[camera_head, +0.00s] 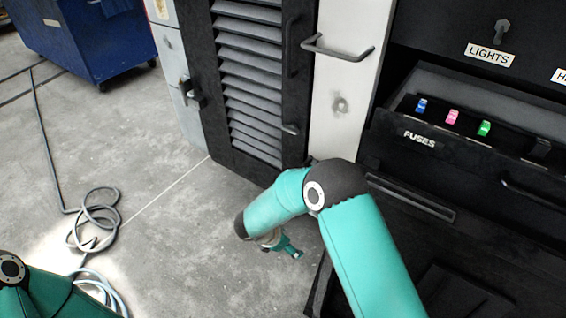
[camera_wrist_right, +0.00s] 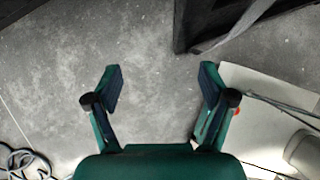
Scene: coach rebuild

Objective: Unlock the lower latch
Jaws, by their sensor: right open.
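A black louvred door (camera_head: 206,60) stands upright, looking shut. A small grey latch (camera_head: 290,128) sits low on its right edge, below a dark upright handle (camera_head: 291,48). A dark latch-like fitting (camera_head: 190,92) sits at the door's left edge. I cannot tell which is the lower latch, or how either is set. My right gripper (camera_head: 288,248) hangs over the floor, below and in front of the door, apart from the latches. In the right wrist view it (camera_wrist_right: 162,88) is open and empty above bare concrete. My left gripper is out of view; only my left arm shows.
An open drawer of coloured fuses (camera_head: 400,137) stands at the right, below a LIGHTS label (camera_head: 490,54). A grey bar handle (camera_head: 338,50) sticks out from the white panel. Hose coils (camera_head: 95,215) lie on the left floor. A blue bin (camera_head: 85,45) stands behind.

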